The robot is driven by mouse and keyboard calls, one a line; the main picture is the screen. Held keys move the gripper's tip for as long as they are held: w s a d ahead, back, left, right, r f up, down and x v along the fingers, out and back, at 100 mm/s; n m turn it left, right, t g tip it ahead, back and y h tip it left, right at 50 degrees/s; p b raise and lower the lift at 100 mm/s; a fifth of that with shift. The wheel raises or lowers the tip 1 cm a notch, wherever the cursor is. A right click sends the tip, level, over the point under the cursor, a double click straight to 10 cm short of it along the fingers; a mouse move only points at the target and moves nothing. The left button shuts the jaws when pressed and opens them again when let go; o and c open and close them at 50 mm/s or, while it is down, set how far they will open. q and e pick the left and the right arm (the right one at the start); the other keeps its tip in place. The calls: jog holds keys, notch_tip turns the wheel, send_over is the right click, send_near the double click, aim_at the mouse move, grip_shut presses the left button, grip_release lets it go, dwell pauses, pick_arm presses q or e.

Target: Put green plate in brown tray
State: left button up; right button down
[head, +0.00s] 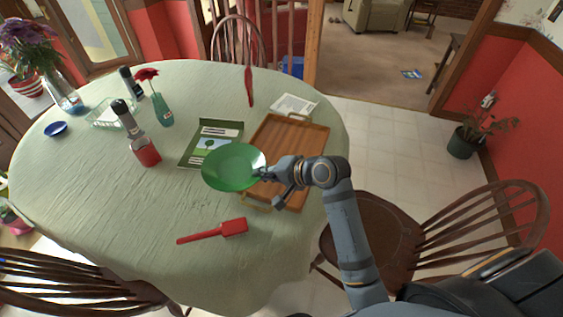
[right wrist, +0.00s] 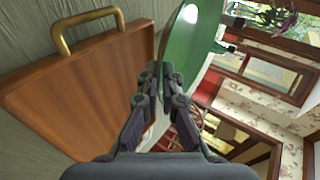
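The green plate (head: 228,167) is a round, shallow dish. My right gripper (head: 265,173) is shut on its right rim and holds it over the table, beside the left edge of the brown tray (head: 313,136). The plate covers part of a book and a bit of the tray's left edge. The brown tray is wooden with brass-coloured handles, and it looks empty where visible. In the right wrist view the plate (right wrist: 192,40) stands between the fingertips (right wrist: 160,78), with the tray (right wrist: 75,92) to the left. My left gripper is not in view.
A green book (head: 205,133) lies behind the plate. A red spatula (head: 215,231) lies in front. A red-bottomed bottle (head: 144,150), a flower vase (head: 163,108), a glass dish (head: 105,116) and a blue bowl (head: 55,129) stand to the left. Papers (head: 293,104) lie behind the tray.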

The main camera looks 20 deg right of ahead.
jog(key=shift+w+a+r, duration=0.1)
jog(key=shift+a+r, duration=0.3)
jog(key=shift+a, duration=0.05)
jog(key=shift+r, duration=0.2)
jog(key=shift+w+d+f, duration=0.1)
jog(key=w+d+f, duration=0.1)
jog(key=d+f, duration=0.1)
jog(key=d, duration=0.2)
jog(key=w+d+f, duration=0.1)
jog(key=d+f, duration=0.2)
jog(key=d, duration=0.1)
jog(key=w+d+f, duration=0.1)
jog(key=d+f, duration=0.2)
jog(key=d, duration=0.1)
jog(key=shift+w+f, duration=0.25)
jog(key=shift+w, duration=0.15)
jog(key=shift+w+d+f, duration=0.15)
jog(key=shift+d+f, duration=0.25)
jog(key=shift+f, duration=0.1)
notch_tip(320, 180, down, 4)
jog(key=shift+d+r, duration=0.15)
jog(key=shift+r, duration=0.1)
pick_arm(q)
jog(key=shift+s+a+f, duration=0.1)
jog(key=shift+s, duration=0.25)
